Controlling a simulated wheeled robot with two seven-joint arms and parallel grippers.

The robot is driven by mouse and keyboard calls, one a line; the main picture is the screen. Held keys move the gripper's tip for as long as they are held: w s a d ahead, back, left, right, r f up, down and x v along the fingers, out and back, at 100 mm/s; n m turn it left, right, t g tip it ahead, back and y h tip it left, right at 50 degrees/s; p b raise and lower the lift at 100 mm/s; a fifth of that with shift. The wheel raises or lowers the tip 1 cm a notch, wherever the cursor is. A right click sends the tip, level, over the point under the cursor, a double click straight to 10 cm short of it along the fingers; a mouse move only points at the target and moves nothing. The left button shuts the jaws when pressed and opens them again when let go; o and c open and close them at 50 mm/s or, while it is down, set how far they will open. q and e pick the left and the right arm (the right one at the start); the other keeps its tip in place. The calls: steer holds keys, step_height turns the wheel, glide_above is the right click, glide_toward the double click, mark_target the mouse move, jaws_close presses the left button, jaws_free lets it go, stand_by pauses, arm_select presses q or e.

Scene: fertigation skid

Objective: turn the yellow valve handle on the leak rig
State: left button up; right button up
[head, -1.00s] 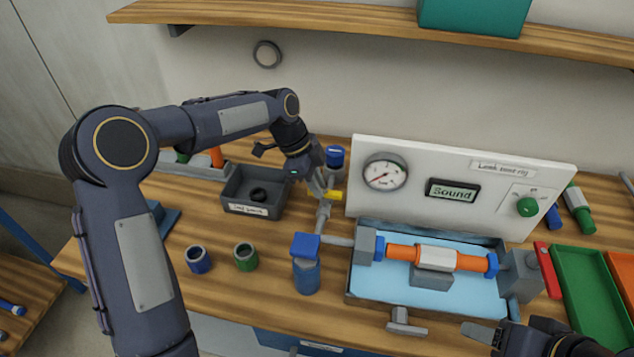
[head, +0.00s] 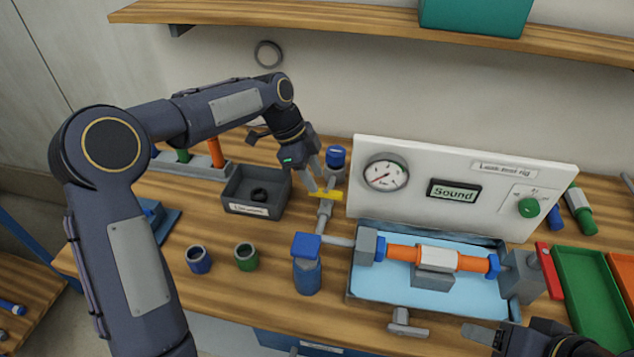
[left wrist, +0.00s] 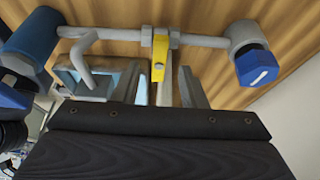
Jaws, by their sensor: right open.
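The yellow valve handle (head: 326,195) sits on the grey pipe at the left of the leak rig (head: 455,187). In the left wrist view the handle (left wrist: 158,60) lies in line with the gap between my fingers. My left gripper (head: 322,184) is just above the handle, pointing down. Its fingers are apart, with visible gaps to the handle; contact cannot be told. My right gripper (head: 484,334) is open and empty at the lower right, in front of the rig's water tray (head: 350,290).
A blue-topped bottle (head: 306,268) stands in front of the valve and a blue-capped fitting (head: 336,157) behind it. A dark bin (head: 238,207) and two small rings are to the left. The rig panel's gauge (head: 385,172) and "Sound" display (head: 453,191) are to the right.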

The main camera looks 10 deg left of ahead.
arm_select(q)
steer(key=shift+v, duration=2.35)
steer(key=s+a+r+n+t+y, duration=0.1)
steer(key=s+a+r+n+t, duration=0.15)
steer(key=s+n, duration=0.4)
steer(key=s+a+r+n+t, duration=0.1)
steer(key=s+a+r+n, duration=0.2)
steer(key=s, duration=0.7)
steer(key=s+f+n+t, duration=0.2)
steer(key=s+f+n, duration=0.6)
steer(key=s, duration=0.6)
steer(key=shift+n, duration=1.25)
